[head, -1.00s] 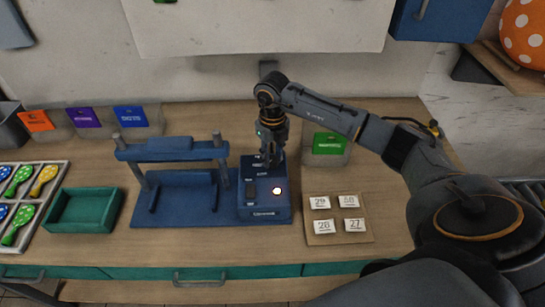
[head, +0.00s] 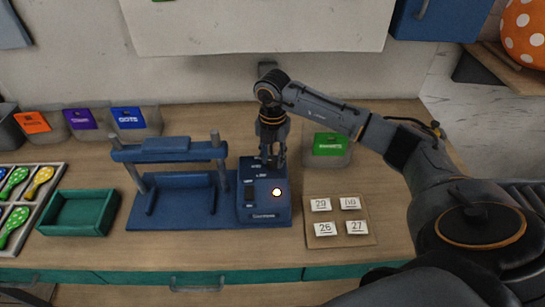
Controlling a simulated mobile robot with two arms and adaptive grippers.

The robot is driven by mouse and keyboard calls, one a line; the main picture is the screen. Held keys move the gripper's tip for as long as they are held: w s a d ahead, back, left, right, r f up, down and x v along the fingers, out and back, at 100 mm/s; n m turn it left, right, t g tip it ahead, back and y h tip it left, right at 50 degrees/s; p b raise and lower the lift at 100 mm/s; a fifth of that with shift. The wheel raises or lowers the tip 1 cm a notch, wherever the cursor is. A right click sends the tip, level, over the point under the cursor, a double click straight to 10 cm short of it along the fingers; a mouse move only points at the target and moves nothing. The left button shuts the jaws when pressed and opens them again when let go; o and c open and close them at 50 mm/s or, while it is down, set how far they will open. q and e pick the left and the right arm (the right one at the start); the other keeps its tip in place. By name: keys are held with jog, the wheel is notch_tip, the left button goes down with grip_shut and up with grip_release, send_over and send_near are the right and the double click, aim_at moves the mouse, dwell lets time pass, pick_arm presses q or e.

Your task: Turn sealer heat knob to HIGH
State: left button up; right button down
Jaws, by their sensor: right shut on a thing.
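The sealer (head: 175,218) is a blue press frame on the bench. Its blue control box (head: 262,213) stands at its right end, with a dark switch (head: 249,192) and a glowing round light (head: 277,192) on its face. My right gripper (head: 270,160) points down at the back part of the control box, its fingers shut at the heat knob. The knob itself is hidden by the fingers, so its setting cannot be read. My left gripper is not in view.
A board with number cards (head: 340,215) lies right of the control box.

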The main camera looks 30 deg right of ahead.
aim_at(273, 160)
jog(key=m, duration=0.4)
jog(key=shift+d+r+m, duration=0.1)
jog(key=shift+m, duration=2.9)
jog(key=c, duration=1)
grip_release()
jog(key=shift+s, duration=0.1)
notch_tip(273, 160, up, 12)
